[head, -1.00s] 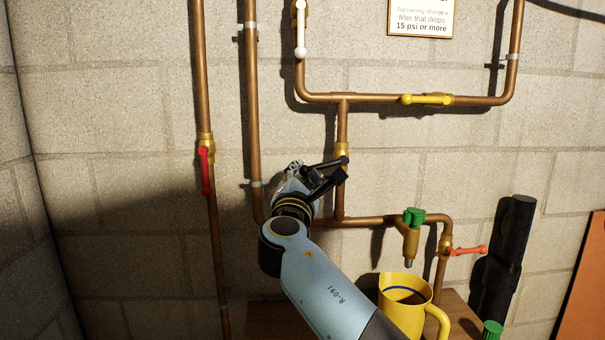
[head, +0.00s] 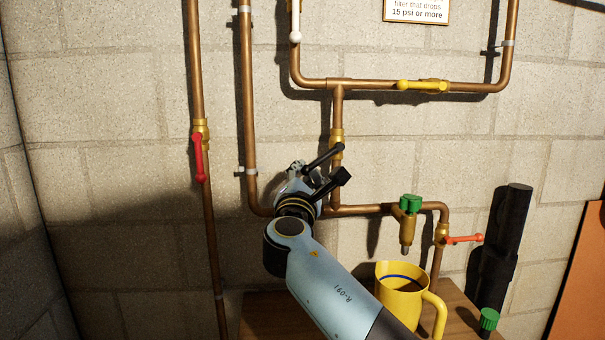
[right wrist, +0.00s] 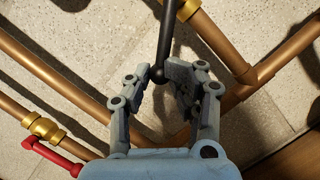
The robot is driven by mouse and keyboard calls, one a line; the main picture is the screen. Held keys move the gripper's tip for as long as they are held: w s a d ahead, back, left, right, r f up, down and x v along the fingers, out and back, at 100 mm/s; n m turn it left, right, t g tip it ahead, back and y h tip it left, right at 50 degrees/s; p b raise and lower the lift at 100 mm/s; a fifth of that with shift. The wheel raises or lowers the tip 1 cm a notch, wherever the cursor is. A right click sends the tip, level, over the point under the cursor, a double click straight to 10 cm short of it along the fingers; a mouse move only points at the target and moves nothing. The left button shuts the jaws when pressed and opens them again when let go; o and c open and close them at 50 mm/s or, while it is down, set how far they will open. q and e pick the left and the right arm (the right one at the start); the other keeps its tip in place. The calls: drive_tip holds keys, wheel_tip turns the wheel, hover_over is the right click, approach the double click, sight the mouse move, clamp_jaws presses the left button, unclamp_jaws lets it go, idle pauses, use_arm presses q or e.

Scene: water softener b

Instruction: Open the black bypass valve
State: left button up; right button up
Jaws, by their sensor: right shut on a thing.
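The black bypass valve has a brass body (head: 336,137) on a short vertical copper pipe in the head view. Its black lever (head: 325,156) slopes down and left from the body. In the right wrist view the black lever (right wrist: 165,35) comes down from the top and ends in a ball between the fingers. My right gripper (head: 319,177) is shut on the lever near this ball end; it also shows in the right wrist view (right wrist: 155,77). My left gripper is not in view.
Copper pipes surround my right gripper. A red lever (head: 199,160) is at left, a yellow lever (head: 420,85) and white lever (head: 295,25) above. At right are a green-handled tap (head: 410,203), an orange-red lever (head: 463,239), a yellow mug (head: 400,300) and a black cylinder (head: 505,235).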

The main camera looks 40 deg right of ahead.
drive_tip(key=shift+s+d+f+b, duration=0.35)
drive_tip(key=shift+d+f+b, duration=0.2)
drive_tip(key=shift+f, duration=0.25)
drive_tip(key=shift+s+d+f, duration=0.1)
drive_tip(key=shift+d, duration=0.2)
